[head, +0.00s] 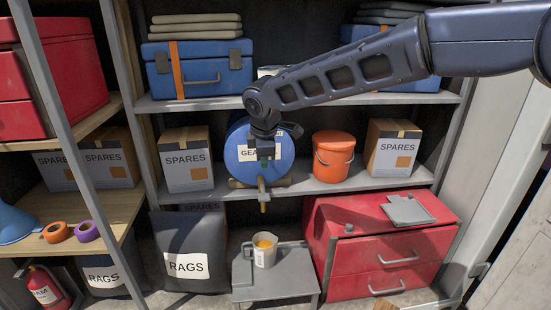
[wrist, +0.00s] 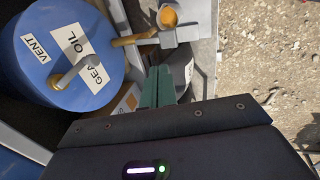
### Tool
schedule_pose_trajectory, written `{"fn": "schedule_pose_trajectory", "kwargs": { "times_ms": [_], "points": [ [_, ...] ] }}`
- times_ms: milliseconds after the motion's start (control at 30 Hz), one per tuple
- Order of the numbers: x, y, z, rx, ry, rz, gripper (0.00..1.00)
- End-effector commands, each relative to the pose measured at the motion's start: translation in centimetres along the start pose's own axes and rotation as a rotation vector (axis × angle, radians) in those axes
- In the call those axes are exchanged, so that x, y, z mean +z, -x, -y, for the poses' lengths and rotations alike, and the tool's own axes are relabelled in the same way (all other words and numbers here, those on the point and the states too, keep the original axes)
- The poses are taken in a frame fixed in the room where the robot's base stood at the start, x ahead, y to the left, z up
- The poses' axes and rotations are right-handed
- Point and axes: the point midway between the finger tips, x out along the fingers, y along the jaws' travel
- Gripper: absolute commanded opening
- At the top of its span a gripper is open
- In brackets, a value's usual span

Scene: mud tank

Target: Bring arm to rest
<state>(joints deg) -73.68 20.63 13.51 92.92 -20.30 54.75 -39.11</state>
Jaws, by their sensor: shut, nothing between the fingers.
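My arm reaches in from the upper right in the head view. My gripper (head: 265,152) hangs at its end, in front of the blue gear oil drum (head: 239,152). In the wrist view my gripper (wrist: 166,88) shows green fingers close together, shut with nothing between them. The drum (wrist: 38,58) lies on its side at the upper left there, with its labels and a vent fitting showing. My gripper hides part of the drum's label in the head view.
A brass tap (head: 263,196) hangs from the drum. Below it a jug (head: 264,254) with orange-yellow contents stands on a grey stool (head: 277,287). An orange bucket (head: 333,157) and spares boxes (head: 186,160) share the shelf. A red drawer chest (head: 378,245) stands lower right.

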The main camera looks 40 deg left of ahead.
Motion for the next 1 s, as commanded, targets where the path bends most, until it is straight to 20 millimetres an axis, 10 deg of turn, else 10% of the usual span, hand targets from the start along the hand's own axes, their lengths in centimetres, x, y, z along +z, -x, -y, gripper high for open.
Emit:
{"fn": "schedule_pose_trajectory", "kwargs": {
  "times_ms": [367,667,1000],
  "points": [
    [2.2,0.5,-0.6,0.004,-0.041,0.008,0.0],
    [18.2,4.3,-2.3,0.023,-0.361,0.061,0.0],
    [36.5,9.2,1.6,0.056,-0.784,0.121,0.0]
  ]
}}
